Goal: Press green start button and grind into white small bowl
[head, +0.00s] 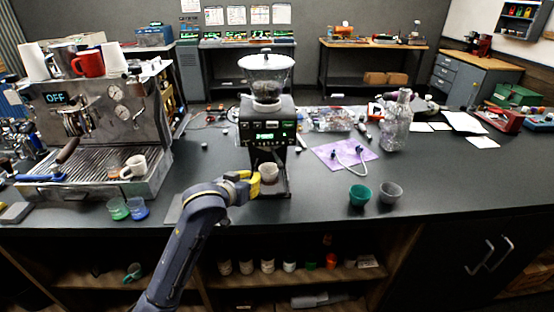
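The coffee grinder (281,116) stands upright mid-counter, with a clear hopper on top. Its dark front panel (265,132) has small lit green marks; I cannot tell which one is the start button. The small white bowl (268,173) is upright under the grinder's outlet, at its base. I cannot see what is inside the bowl. My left gripper (250,187), with yellow fingers, is right beside the bowl's left side, low in front of the grinder. I cannot tell whether its fingers touch or hold the bowl. My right gripper is not in view.
An espresso machine (95,125) with cups stands at left. Green and blue glasses (128,209) are in front of it. Green (359,195) and grey (390,192) cups, a purple cloth (335,152) and a clear bottle (397,125) are at right. The right front counter is clear.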

